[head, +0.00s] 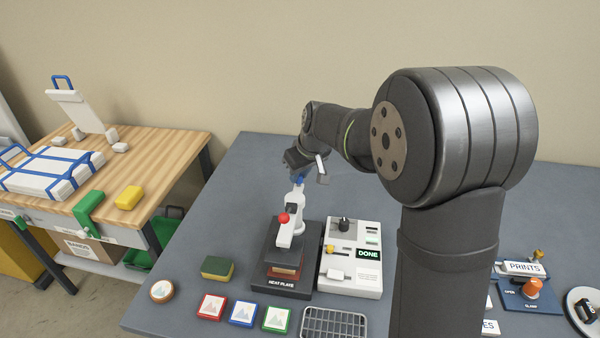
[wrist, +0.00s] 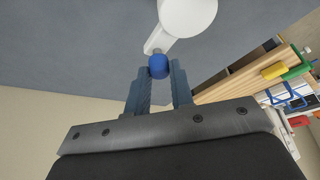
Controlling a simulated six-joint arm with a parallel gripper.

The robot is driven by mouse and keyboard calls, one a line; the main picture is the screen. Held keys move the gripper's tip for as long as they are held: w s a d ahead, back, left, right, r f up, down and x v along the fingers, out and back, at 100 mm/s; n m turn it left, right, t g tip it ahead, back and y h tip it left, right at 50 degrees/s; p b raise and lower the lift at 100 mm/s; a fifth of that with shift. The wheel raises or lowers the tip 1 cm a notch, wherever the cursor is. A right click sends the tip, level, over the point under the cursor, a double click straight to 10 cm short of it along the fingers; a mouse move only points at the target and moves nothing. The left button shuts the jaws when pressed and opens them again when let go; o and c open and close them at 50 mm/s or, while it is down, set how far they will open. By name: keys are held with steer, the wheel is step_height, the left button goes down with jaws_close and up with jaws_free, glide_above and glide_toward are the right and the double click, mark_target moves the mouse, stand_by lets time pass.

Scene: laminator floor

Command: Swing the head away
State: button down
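The heat press stands on the grey table, with a white swing head (head: 291,232) above a dark base marked HEAT PLATE (head: 281,283). A red ball (head: 284,218) sits on the head's side. A blue knob (head: 299,180) is at the head's far upper end. My gripper (head: 300,173) is at this knob; the arm partly hides the fingers in the head view. A reddish-brown layer (head: 284,271) shows under the head.
A white control box (head: 352,280) with a DONE display stands right beside the press. A sponge (head: 217,268), several picture tiles (head: 243,313) and a wire rack (head: 334,323) lie in front. The table behind and left of the press is clear.

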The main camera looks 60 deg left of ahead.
stand_by(0.3)
steer(key=d+m+t+h, duration=0.3)
steer(key=d+m, duration=0.3)
steer(key=m, duration=0.9)
steer(key=shift+w+d+t, duration=0.15)
steer(key=shift+t, duration=0.55)
steer(key=c, duration=1.3)
jaws_free()
steer(key=shift+o, duration=0.2)
steer(key=v, duration=1.7)
steer(key=shift+r, duration=0.3)
